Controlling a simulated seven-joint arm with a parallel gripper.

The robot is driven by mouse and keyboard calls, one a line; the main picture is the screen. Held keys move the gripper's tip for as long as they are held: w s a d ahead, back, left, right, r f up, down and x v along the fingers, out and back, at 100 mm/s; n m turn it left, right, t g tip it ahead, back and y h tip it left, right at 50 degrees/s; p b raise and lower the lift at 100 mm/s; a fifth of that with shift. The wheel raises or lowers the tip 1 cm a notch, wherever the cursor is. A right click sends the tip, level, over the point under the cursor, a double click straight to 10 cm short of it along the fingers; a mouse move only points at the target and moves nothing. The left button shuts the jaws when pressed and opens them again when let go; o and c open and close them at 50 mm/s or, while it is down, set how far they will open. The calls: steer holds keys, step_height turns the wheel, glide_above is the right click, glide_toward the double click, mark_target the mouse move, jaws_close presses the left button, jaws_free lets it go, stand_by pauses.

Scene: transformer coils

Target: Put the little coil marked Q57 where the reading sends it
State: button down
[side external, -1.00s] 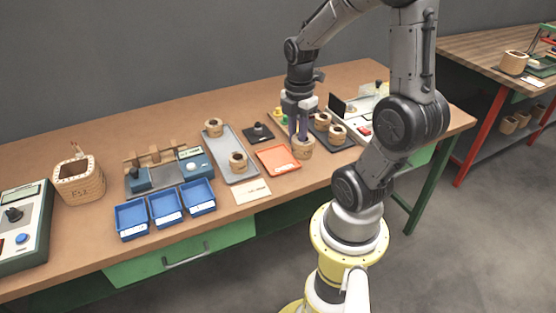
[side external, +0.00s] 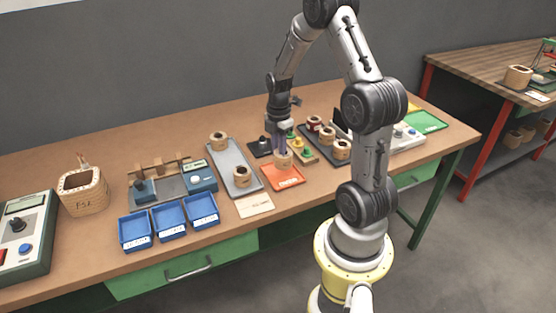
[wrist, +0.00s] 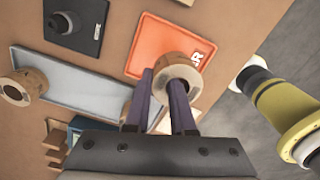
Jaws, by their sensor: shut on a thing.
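My gripper (side external: 283,150) is shut on a little tan coil (side external: 284,161) with a dark hole. In the wrist view the coil (wrist: 181,72) sits between the fingertips (wrist: 167,80), over the edge of the orange tray (wrist: 150,38). No marking on the held coil is readable. The tray has a white label, too small to read fully.
A grey tray (side external: 229,160) with two coils stands left of the orange one. A dark tray (side external: 327,158) with several coils is right. A paper card (side external: 255,205) lies in front.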

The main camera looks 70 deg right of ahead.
mark_target(278, 160)
steer(key=shift+w+d+f, duration=0.1)
steer(key=shift+w+f, duration=0.05)
steer(key=shift+f, duration=0.1)
steer(key=shift+w+d+f, duration=0.1)
steer(key=shift+f, duration=1.5)
steer(key=shift+f, duration=0.2)
steer(key=c, duration=0.8)
jaws_free()
steer(key=shift+o, duration=0.2)
